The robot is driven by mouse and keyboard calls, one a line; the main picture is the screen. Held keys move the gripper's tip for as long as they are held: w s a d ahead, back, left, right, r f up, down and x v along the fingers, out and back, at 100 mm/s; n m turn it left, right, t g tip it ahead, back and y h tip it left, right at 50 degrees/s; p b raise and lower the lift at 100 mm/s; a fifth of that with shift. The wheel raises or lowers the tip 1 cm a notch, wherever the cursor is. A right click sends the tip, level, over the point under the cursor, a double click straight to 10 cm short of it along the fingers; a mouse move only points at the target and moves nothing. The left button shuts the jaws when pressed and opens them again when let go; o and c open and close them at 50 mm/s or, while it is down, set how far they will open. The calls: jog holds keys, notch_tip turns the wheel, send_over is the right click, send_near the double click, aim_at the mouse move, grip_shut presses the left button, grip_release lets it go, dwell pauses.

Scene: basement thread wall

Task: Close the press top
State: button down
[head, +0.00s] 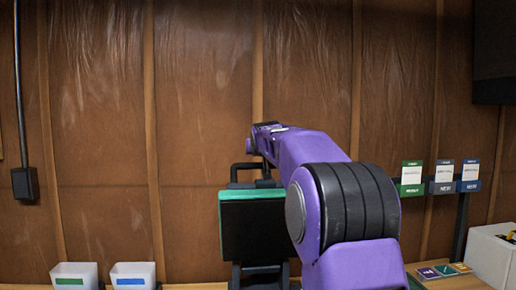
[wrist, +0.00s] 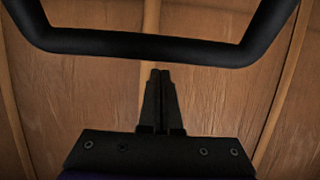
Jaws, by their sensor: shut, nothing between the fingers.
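The press (head: 255,228) stands in the lower middle of the head view, a dark panel with a green top edge (head: 252,195). The panel looks raised and faces me; its exact tilt is hard to tell. A black bar handle (head: 238,168) rises above the green edge, partly hidden by my arm. In the wrist view, the black handle (wrist: 150,46) crosses the top of the picture. My gripper (wrist: 160,72) is shut and empty, its fingertips just below the bar in the picture. Contact cannot be told. In the head view my arm hides the fingers.
Two white bins (head: 75,276) (head: 133,276) stand at the lower left. A rack of labelled cards (head: 440,175) is at the right, above small coloured tiles (head: 440,270) and a white box (head: 492,255). The brown panelled wall (head: 200,100) is behind.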

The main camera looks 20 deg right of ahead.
aim_at(258, 164)
jog(key=shift+s+a+f, duration=0.1)
jog(key=shift+s+f, duration=0.1)
jog(key=shift+s, duration=0.35)
jog(key=shift+s+a+f, duration=0.1)
jog(key=shift+s+f, duration=0.05)
jog(key=shift+s, duration=0.35)
jog(key=shift+s+f+b, duration=0.35)
jog(key=shift+s+f, duration=0.05)
jog(key=shift+s, duration=0.1)
jog(key=shift+a, duration=0.1)
